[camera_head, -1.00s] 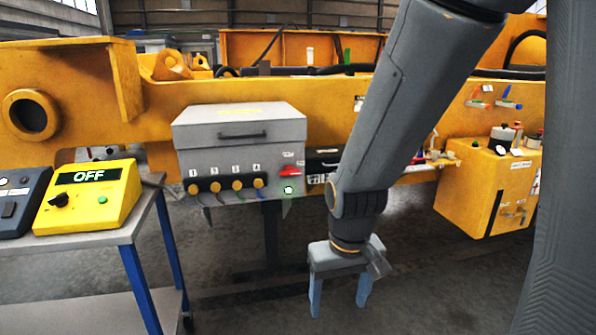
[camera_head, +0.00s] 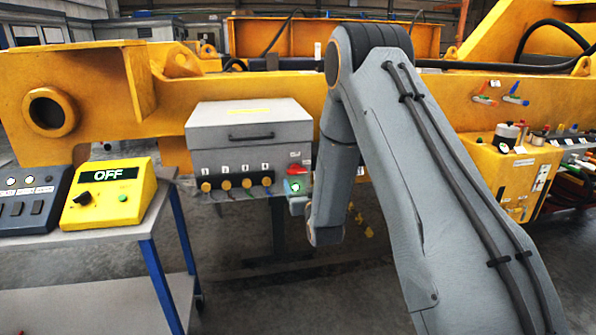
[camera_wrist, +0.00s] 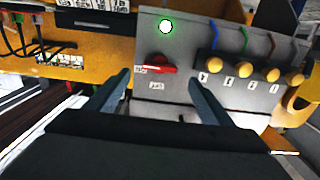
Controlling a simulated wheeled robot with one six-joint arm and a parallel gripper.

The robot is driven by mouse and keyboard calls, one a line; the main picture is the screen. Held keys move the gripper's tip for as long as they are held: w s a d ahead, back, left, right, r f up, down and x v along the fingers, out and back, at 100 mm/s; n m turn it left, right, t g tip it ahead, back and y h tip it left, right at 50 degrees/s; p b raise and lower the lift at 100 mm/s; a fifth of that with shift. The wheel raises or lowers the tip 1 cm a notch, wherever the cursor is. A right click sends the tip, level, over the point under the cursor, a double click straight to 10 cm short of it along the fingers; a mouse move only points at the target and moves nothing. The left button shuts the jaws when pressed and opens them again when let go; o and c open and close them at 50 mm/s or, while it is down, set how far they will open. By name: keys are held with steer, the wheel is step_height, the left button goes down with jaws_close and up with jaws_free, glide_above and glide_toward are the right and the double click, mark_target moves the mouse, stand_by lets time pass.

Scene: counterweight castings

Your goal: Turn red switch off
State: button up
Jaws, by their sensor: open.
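The red switch (camera_head: 294,169) sits at the right of the front panel of a grey box (camera_head: 250,122). A lit green lamp (camera_head: 296,187) shows just below it. In the wrist view, which is turned over, the red switch (camera_wrist: 155,69) lies near the middle with its handle roughly horizontal, and the green lamp (camera_wrist: 166,26) is lit above it. My gripper (camera_wrist: 158,85) is open, its two fingers apart on either side of the switch. I see no contact with the switch. In the head view my arm mostly hides the gripper.
Several yellow knobs (camera_head: 238,183) with cables line the panel beside the switch. A yellow box reading OFF (camera_head: 110,195) stands on a cart (camera_head: 130,228) at the left. A large yellow beam (camera_head: 90,98) runs behind. A yellow cabinet (camera_head: 505,175) stands at the right.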

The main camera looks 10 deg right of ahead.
mark_target(298, 172)
steer(key=w+p, duration=0.2)
steer(key=w, duration=0.6)
steer(key=shift+r, duration=0.15)
steer(key=c, duration=1)
